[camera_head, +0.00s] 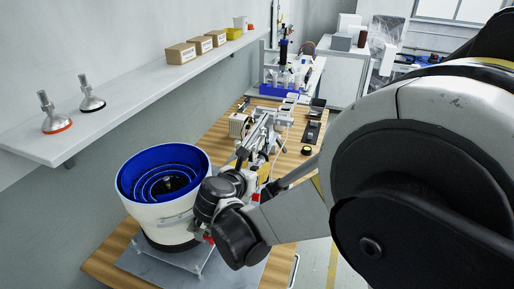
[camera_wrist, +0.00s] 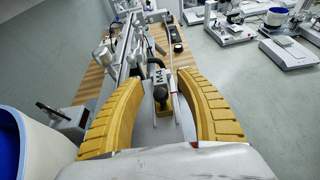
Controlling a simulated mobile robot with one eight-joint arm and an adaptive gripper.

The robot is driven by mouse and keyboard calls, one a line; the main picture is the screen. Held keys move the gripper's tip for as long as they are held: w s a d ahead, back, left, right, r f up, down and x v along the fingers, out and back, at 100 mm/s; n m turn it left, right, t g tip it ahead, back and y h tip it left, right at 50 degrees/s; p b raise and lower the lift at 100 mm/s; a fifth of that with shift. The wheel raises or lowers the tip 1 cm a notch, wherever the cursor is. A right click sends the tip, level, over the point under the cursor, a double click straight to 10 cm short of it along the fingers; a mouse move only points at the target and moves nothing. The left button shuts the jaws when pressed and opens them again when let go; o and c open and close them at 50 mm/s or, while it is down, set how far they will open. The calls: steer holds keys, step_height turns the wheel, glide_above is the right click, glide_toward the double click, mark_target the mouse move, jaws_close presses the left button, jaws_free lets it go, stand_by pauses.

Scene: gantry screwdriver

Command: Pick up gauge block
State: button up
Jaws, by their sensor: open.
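I cannot tell for sure which thing is the gauge block; no piece shows clearly as one. My gripper (camera_wrist: 163,84) shows in the wrist view as two yellow ribbed fingers, spread apart. Between the fingers shows a grey part marked M4 (camera_wrist: 158,75), with a dark rounded piece (camera_wrist: 161,95) below it. I cannot tell how far these are from the fingers, and neither looks clamped. In the head view my arm reaches over the wooden bench, and its links hide most of the gripper. A small dark piece (camera_wrist: 177,47) lies farther along the bench.
A white bowl feeder with a blue inside (camera_head: 136,192) stands close left of my arm. The wooden bench (camera_head: 216,133) carries a metal gantry machine (camera_head: 262,130). A dark tray (camera_head: 311,132) lies at its right edge. A wall shelf (camera_head: 130,105) holds boxes.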

mark_target(257, 163)
steer(key=b+x, duration=0.1)
steer(key=x, duration=0.2)
steer(key=shift+w+f, duration=0.15)
steer(key=shift+f, duration=0.05)
steer(key=shift+r, duration=0.1)
jaws_close()
